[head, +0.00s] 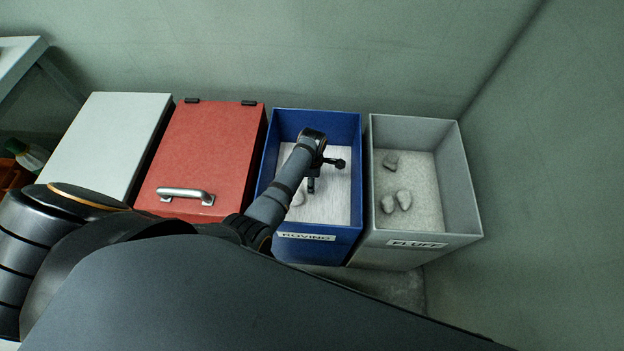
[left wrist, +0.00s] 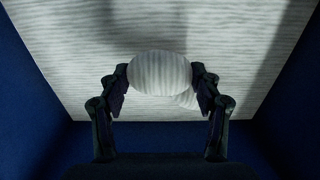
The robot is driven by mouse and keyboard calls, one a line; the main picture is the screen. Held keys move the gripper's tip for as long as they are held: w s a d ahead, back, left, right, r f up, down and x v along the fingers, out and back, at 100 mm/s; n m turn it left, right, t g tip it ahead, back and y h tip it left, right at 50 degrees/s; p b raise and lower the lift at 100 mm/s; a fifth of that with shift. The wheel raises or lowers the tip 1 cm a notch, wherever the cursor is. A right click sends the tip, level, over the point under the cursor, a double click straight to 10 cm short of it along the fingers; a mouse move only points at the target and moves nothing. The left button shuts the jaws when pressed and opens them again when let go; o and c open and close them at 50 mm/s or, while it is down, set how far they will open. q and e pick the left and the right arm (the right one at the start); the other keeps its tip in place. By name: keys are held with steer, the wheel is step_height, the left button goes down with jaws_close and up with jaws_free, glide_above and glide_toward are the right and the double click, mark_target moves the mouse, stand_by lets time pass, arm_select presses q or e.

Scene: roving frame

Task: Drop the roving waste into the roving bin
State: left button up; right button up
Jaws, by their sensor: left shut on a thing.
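The roving bin (head: 361,165) is a blue open box with a label reading ROVING on its front. My left gripper (head: 312,184) reaches down over the bin's opening in the head view. In the left wrist view, its two fingers (left wrist: 160,92) are closed on a pale, ribbed, rounded piece of roving waste (left wrist: 160,68). The bin's blue walls and light striped floor surround it there. Another pale lump (head: 298,197) lies on the bin floor beside my arm, partly hidden. The held piece is hidden by my arm in the head view. My right gripper does not show.
A grey open bin labelled FLUFF (head: 465,190) stands right of the blue bin, with several small lumps inside. A closed red-lidded box (head: 205,150) with a silver handle and a closed white-lidded box (head: 115,135) stand to the left. Walls rise behind and at right.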

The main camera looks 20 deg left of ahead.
arm_select(q)
steer(key=shift+f, duration=0.3)
steer(key=o, duration=0.9)
steer(key=shift+r, duration=0.1)
steer(key=shift+r, duration=0.35)
step_height(320, 180, up, 12)
steer(key=p, duration=0.3)
steer(key=shift+f, duration=0.1)
